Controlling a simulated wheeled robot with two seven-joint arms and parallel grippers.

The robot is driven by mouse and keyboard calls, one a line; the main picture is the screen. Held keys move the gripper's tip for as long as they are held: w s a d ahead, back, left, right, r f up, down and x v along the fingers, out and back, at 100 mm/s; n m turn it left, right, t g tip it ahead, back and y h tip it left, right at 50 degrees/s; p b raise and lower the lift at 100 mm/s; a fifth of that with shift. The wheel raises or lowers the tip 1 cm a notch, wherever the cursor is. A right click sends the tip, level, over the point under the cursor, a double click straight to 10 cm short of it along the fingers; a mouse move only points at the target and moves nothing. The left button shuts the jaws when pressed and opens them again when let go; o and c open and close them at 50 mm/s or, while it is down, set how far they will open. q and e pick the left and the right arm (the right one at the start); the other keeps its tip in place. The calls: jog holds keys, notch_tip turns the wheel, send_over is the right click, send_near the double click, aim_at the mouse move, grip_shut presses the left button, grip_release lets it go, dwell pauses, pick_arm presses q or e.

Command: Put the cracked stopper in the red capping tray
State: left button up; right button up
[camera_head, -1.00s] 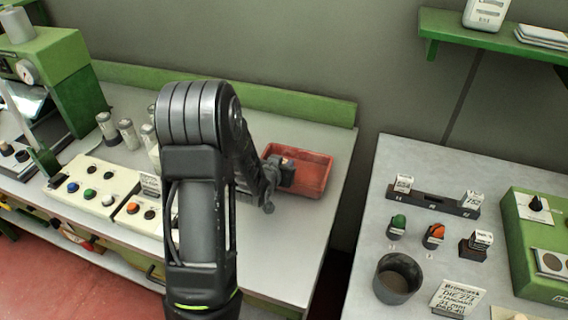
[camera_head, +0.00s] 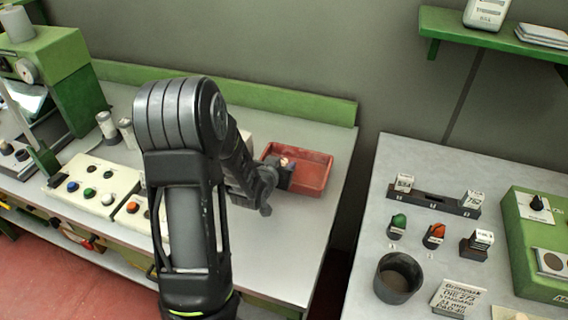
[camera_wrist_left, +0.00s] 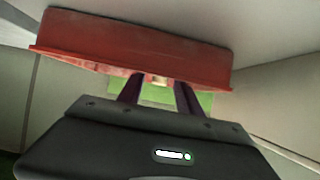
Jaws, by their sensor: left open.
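The red capping tray (camera_head: 318,175) stands on the left bench near its right end. It also fills the upper part of the left wrist view (camera_wrist_left: 130,42). My left gripper (camera_head: 287,168) is at the tray's left side, its fingertips reaching over the rim. In the left wrist view its two dark fingers (camera_wrist_left: 158,88) are apart. A small pale tan thing (camera_wrist_left: 159,80), perhaps the stopper, shows between the fingertips; it also appears as a pale spot in the head view (camera_head: 284,161). Any crack is too small to see. My right gripper is out of view.
A cream button panel (camera_head: 95,187) and metal cylinders (camera_head: 107,126) lie left of my arm. A green press (camera_head: 65,75) stands far left. The right bench holds a dark cup (camera_head: 397,279), labelled blocks and a green box (camera_head: 540,240). A gap separates the benches.

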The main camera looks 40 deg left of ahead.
pick_arm(q)
jog(key=v, duration=0.6)
jog(key=p+v, duration=0.3)
jog(key=p, duration=0.2)
jog(key=shift+r+p, duration=0.2)
jog(key=shift+p, duration=0.1)
jog(key=shift+s+d+p, duration=0.1)
jog(key=shift+s+p, duration=0.1)
jog(key=shift+p, duration=0.15)
jog(key=shift+f, duration=0.1)
